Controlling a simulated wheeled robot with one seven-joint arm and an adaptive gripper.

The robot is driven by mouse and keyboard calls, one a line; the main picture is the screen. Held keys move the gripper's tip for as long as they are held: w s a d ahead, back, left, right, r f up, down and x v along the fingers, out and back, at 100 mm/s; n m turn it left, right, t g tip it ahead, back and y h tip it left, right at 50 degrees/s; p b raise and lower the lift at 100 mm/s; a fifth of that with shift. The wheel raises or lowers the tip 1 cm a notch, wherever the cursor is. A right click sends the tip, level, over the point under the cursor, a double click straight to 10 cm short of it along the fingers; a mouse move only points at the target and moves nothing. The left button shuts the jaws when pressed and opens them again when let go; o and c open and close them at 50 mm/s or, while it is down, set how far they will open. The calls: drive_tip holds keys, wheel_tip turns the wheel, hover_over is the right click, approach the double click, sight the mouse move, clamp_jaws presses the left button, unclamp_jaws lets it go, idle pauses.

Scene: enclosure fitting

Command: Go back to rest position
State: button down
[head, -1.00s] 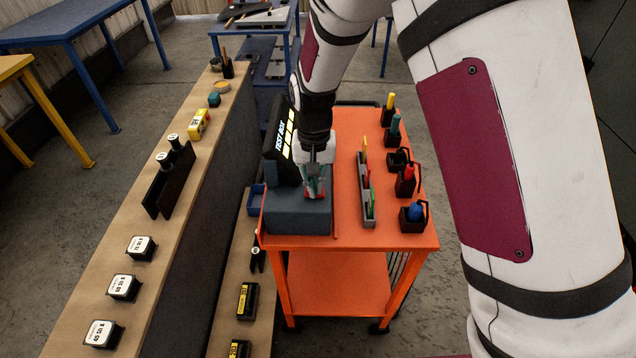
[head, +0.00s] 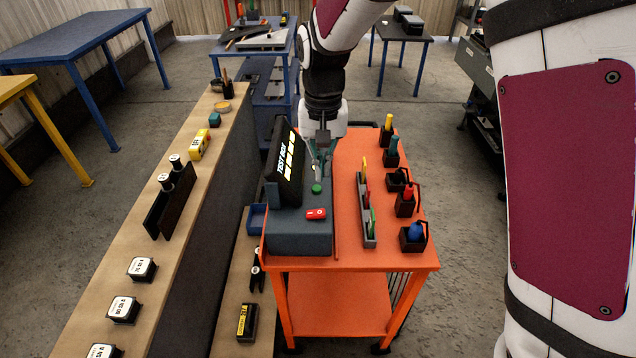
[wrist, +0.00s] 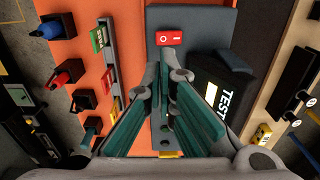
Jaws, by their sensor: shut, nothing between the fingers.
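My gripper (head: 319,162) hangs above the orange cart, just behind and over the back part of the test box (head: 300,238). Its teal-padded fingers are shut with nothing held; they also show in the wrist view (wrist: 168,85). The test box is grey-blue with a tilted black panel (head: 286,165) lettered TEST BOX. A red rocker switch (head: 316,214) and a green button (head: 316,189) sit on its top. The red switch also shows in the wrist view (wrist: 169,38), beyond the fingertips. The fingers appear apart from the box.
The orange cart (head: 345,262) carries a narrow grey tray (head: 369,240) and several black tool holders along its right side. A long wooden bench (head: 95,292) with labelled blocks runs along the left. Blue tables (head: 82,40) stand behind. Open floor lies right of the cart.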

drive_tip(key=shift+d+r, duration=0.15)
drive_tip(key=shift+r, duration=0.7)
drive_tip(key=s+d+r+t, duration=0.2)
drive_tip(key=s+d+r, duration=0.75)
drive_tip(key=r, duration=0.25)
drive_tip(key=s+d+r+t, duration=0.1)
drive_tip(key=s+d, duration=0.2)
drive_tip(key=s, duration=0.4)
drive_tip(key=s+d+r+t, duration=0.1)
drive_tip(key=s+d+t, duration=0.1)
drive_tip(key=s+d, duration=0.2)
drive_tip(key=s, duration=0.3)
drive_tip(key=shift+s, duration=0.35)
